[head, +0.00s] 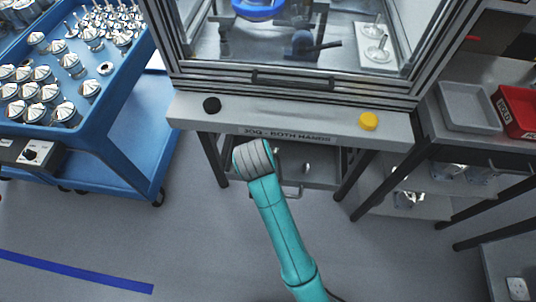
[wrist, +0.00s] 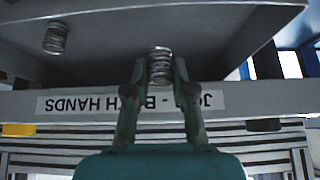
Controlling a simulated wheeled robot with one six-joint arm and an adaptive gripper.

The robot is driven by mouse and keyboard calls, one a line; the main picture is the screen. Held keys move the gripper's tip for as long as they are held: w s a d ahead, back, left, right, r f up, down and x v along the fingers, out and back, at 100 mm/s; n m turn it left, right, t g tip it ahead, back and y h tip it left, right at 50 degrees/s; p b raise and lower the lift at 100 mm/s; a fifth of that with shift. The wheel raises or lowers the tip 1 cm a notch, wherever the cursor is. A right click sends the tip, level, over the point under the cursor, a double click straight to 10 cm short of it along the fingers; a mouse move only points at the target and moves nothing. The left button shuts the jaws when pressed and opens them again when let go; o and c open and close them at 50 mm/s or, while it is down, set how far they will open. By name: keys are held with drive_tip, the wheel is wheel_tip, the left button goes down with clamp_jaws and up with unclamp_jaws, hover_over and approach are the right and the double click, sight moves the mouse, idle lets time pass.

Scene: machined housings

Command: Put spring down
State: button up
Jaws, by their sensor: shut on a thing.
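My gripper (wrist: 159,80) is shut on a coiled metal spring (wrist: 160,64), held between its two fingertips in the wrist view. The label with upside-down lettering (wrist: 75,104) shows behind the fingers. A second similar spring (wrist: 55,38) shows at the upper left of the wrist view, on a grey surface. In the head view my arm's grey wrist hides the gripper and the held spring. I cannot tell whether the held spring touches the surface behind it.
The machine's front ledge (head: 290,128) carries a black button (head: 212,105) and a yellow button (head: 368,121). A grey shelf (head: 325,172) lies below it. A blue cart (head: 110,110) with metal parts stands left. A grey bin (head: 468,105) and red bin (head: 518,108) stand right.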

drive_tip(key=shift+f, duration=2.55)
drive_tip(key=o, duration=0.9)
drive_tip(key=shift+f, duration=0.1)
drive_tip(key=v, duration=1.2)
